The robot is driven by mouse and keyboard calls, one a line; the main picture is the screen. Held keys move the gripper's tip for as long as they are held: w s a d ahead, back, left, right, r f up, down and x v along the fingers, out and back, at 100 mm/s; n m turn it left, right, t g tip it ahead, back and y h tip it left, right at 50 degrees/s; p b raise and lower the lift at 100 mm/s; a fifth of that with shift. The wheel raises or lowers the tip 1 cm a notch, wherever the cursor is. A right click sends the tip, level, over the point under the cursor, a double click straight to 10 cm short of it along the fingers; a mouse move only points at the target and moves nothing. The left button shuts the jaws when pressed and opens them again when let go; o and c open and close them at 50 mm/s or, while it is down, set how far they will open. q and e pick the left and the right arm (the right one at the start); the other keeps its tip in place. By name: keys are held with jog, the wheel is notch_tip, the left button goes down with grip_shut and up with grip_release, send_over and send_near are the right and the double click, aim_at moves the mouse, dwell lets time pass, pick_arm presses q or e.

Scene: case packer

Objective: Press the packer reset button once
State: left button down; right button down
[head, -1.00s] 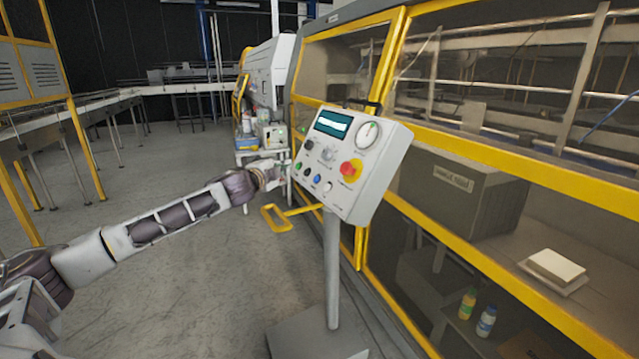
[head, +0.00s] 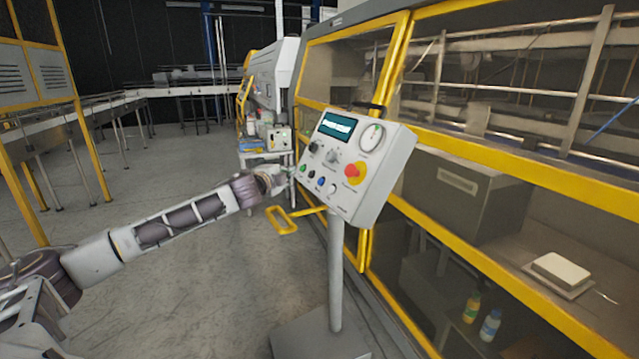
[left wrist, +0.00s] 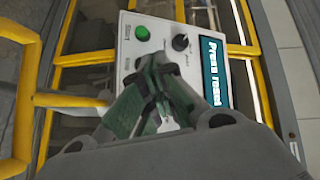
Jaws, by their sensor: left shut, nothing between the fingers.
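The control panel (head: 378,187) is a pale box on a post, with a screen (head: 336,126) at its top. In the left wrist view the screen (left wrist: 213,75) reads "Press reset". Along the panel's lower edge are a green button (head: 303,167), a blue button (head: 320,183) and a white one (head: 332,188). My left gripper (head: 284,180) is shut and empty, just left of the panel's lower left edge. In the left wrist view its fingers (left wrist: 155,85) point at the panel beside the green button (left wrist: 142,34) and hide part of the face. Contact cannot be told.
A red emergency stop (head: 353,173) on a yellow base and a gauge (head: 371,136) are on the same panel. A yellow bar handle (head: 283,222) is below my left gripper. The yellow-framed machine stands behind the panel. The floor at left is clear.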

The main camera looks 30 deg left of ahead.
aim_at(320, 182)
pick_arm(q)
jog(key=shift+w+f, duration=0.1)
jog(key=shift+w, duration=0.05)
jog(key=w+d+f, duration=0.4)
jog(key=w, duration=0.2)
dwell(0.8)
jog(key=shift+d+f, duration=0.1)
jog(key=shift+w+d+f, duration=0.35)
jog(key=shift+w+d, duration=0.05)
jog(key=shift+w, duration=0.15)
dwell(2.6)
jog(key=shift+s+a, duration=0.1)
dwell(0.4)
jog(key=shift+s+a+r+p, duration=0.3)
jog(key=shift+s+r+p, duration=0.15)
jog(key=shift+p, duration=0.1)
dwell(0.3)
